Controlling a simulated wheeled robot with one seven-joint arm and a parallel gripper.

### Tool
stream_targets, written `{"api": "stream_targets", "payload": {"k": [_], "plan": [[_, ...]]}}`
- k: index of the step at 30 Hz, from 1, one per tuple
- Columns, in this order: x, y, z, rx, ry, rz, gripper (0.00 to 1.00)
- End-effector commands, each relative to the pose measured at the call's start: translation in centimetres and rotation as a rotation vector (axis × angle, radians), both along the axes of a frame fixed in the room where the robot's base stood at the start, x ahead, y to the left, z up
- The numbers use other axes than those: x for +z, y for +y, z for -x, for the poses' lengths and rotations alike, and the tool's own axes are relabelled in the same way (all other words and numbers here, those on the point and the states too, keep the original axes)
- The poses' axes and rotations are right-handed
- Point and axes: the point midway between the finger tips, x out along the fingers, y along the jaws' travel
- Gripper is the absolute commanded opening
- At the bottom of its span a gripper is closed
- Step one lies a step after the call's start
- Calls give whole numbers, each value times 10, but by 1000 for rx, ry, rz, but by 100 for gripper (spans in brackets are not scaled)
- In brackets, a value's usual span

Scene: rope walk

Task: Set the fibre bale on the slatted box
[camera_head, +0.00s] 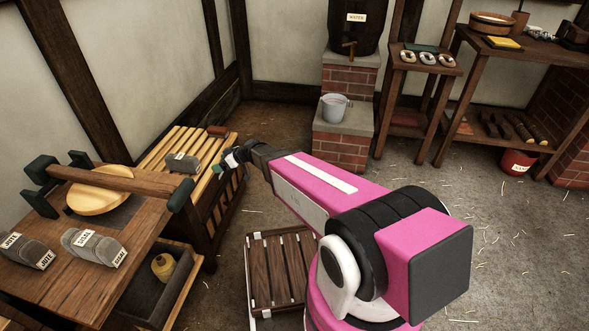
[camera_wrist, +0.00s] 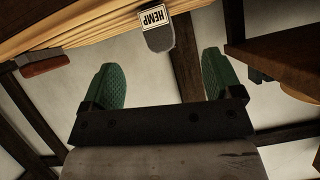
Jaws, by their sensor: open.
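The fibre bale (camera_head: 182,163), a small grey bundle, rests on the light slats of the slatted box (camera_head: 166,146) at the left in the head view. In the wrist view, which is upside down, the bale (camera_wrist: 159,39) carries a HEMP label, with the slats (camera_wrist: 75,32) along the top. My gripper (camera_head: 225,163) is at the right edge of the box, just right of the bale and apart from it. In the wrist view its green fingers (camera_wrist: 160,62) are spread wide with nothing between them, and the bale lies beyond the gap.
Open floor (camera_head: 270,125) lies behind my arm.

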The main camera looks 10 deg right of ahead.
Motion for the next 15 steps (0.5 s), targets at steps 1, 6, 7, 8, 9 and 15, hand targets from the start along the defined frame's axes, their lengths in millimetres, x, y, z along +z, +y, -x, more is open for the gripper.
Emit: {"api": "stream_targets", "payload": {"k": [1,6,7,8,9,15], "plan": [[7,-19,14,-13,53,28,85],[17,-81,51,-105,289,168,85],[18,-94,59,-132,335,197,85],[20,-106,66,-162,378,229,85],[22,-125,77,-207,437,272,85],[37,-218,128,-518,689,495,85]]}}
